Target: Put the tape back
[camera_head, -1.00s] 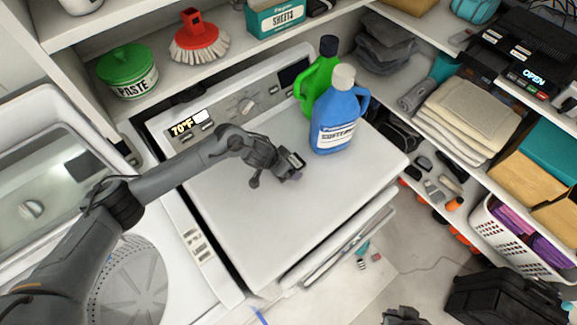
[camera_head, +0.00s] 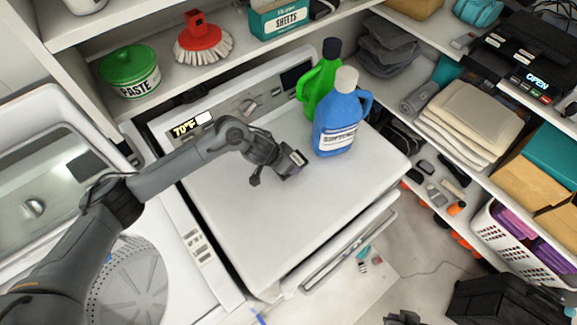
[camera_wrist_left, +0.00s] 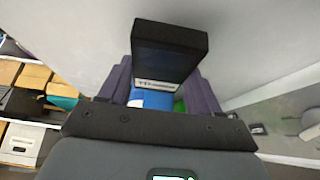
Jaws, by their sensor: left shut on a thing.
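My left gripper (camera_head: 291,172) is over the white machine top (camera_head: 255,220), left of the blue bottle. In the left wrist view its purple fingers (camera_wrist_left: 160,90) are on either side of a dark block-shaped thing (camera_wrist_left: 170,45), and it is shut on this thing. The block's dark end with a pale patch also shows in the head view (camera_head: 297,158). I cannot tell for sure that it is the tape. A dark claw-like part, apparently my right gripper (camera_head: 403,318), is cut off at the bottom edge, so its jaws cannot be read.
A blue bottle (camera_head: 338,125) and a green bottle (camera_head: 321,85) stand on the machine's back right. A black device with an OPEN display (camera_head: 520,65) sits on the right shelf, above folded cloths (camera_head: 465,115). The machine's front top is clear.

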